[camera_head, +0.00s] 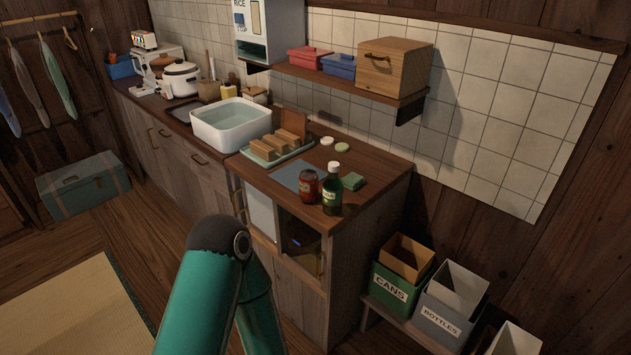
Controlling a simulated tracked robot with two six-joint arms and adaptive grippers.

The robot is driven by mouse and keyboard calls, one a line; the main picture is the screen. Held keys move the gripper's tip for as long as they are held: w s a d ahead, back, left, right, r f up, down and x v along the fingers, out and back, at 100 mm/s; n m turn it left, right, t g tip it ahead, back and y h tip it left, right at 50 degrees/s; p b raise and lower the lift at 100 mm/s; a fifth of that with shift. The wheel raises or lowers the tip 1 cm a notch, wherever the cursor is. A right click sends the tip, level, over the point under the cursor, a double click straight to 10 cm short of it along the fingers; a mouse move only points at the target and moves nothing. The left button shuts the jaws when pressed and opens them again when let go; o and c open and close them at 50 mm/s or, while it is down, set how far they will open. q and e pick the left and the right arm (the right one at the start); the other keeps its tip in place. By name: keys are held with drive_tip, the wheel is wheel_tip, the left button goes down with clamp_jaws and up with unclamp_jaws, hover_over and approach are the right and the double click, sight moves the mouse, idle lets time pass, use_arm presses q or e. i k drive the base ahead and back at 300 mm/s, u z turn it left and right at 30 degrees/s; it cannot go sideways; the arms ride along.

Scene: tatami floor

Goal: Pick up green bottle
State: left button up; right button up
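The green bottle (331,197) stands upright on the wooden counter near its front edge. It is dark green with a white cap and a light label. Neither gripper shows in the head view. A teal arm link of mine rises from the bottom, in front of the cabinet and apart from the bottle.
The counter (375,168) also holds a blue mat (290,176), a tray with wooden blocks and a white basin (230,124). A shelf (345,83) with boxes hangs above. Bins labelled CANS (389,288) and BOTTLES (440,320) stand right.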

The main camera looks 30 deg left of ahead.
sight(333, 184)
drive_tip(key=u, duration=0.2)
drive_tip(key=i, duration=0.95)
